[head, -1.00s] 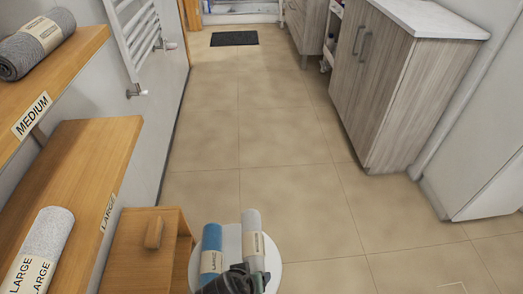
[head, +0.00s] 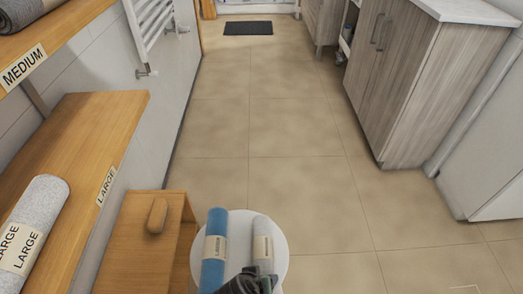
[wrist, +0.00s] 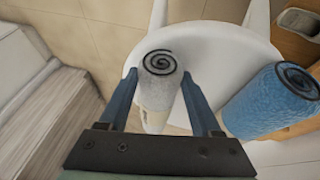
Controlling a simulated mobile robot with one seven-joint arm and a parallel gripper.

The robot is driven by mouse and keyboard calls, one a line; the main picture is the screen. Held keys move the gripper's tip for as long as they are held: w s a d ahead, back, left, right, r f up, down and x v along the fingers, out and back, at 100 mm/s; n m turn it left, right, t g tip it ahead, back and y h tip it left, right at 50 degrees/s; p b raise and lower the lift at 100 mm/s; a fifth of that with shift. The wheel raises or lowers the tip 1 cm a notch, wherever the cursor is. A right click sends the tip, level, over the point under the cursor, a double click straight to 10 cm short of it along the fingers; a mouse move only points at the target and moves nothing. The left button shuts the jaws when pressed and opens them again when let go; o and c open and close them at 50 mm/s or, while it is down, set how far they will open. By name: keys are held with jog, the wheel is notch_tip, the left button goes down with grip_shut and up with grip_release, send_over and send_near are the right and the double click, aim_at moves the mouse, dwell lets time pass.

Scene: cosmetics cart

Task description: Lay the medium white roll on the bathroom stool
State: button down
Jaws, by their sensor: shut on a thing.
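The medium white roll (head: 262,240) is pale grey-white with a beige label band. It is between my gripper's fingers, and the wrist view shows its spiral end (wrist: 159,63). My gripper (wrist: 160,77) is shut on it over the bathroom stool; in the head view, the gripper (head: 245,284) is dark at the bottom edge. The stool's round white top (head: 281,262) also shows in the wrist view (wrist: 225,45). I cannot tell whether the roll touches the stool. Its lower part is hidden by the gripper.
A blue roll (head: 214,250) is on the stool's left side, close to the white roll; it shows at right in the wrist view (wrist: 265,105). A wooden box (head: 140,245) and shelves (head: 85,135) with a large roll (head: 32,225) stand left.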

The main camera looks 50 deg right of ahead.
jog(key=shift+c, duration=0.4)
grip_release()
jog(key=shift+r, duration=0.35)
jog(key=p+v, duration=0.4)
jog(key=v, duration=0.7)
jog(key=shift+a+r+p, duration=0.2)
jog(key=shift+a+p, duration=0.05)
jog(key=shift+p, duration=0.05)
jog(key=shift+s, duration=0.1)
